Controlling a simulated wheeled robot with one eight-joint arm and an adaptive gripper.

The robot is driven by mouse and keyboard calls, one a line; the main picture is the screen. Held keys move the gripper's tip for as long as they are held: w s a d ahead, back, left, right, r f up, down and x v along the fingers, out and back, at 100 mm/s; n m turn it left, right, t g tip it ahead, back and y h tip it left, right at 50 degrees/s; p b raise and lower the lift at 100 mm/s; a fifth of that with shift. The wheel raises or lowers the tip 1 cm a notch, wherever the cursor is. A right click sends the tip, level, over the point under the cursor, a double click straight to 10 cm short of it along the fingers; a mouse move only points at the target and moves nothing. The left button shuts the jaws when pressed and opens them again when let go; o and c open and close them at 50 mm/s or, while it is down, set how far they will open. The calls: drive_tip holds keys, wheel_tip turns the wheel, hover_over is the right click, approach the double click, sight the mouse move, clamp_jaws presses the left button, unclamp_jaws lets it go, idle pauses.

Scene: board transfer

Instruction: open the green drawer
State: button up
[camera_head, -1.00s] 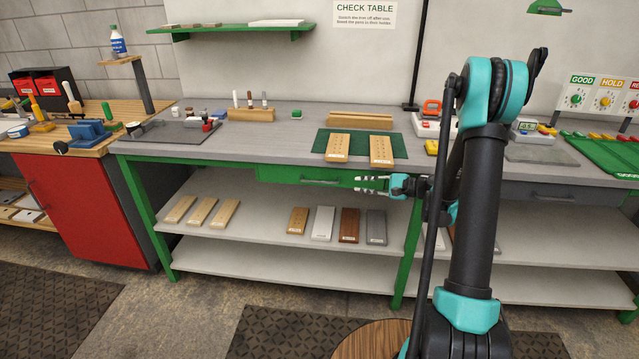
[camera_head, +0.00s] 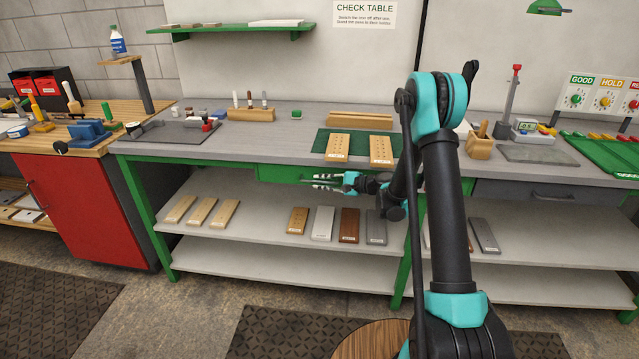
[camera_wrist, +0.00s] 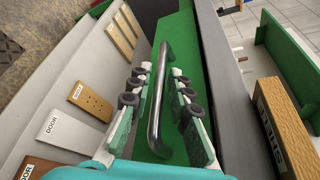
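The green drawer (camera_head: 274,173) is under the grey tabletop and looks shut, its front flush with the bench. In the wrist view, its green front (camera_wrist: 186,40) carries a dark metal bar handle (camera_wrist: 164,72). My gripper (camera_head: 314,181) is in front of the drawer and partly covers its right part in the head view. In the wrist view, my gripper (camera_wrist: 159,85) is open, with one finger on each side of the handle. I see gaps between the fingers and the bar. Whether the fingertips touch the drawer front, I cannot tell.
The grey tabletop (camera_head: 260,143) overhangs just above my gripper. A green mat (camera_head: 361,143) with two drilled wooden boards lies above the drawer. A red cabinet (camera_head: 80,205) stands at left.

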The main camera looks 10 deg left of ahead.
drive_tip(key=shift+w+a+f, duration=0.1)
drive_tip(key=shift+a, duration=0.3)
clamp_jaws()
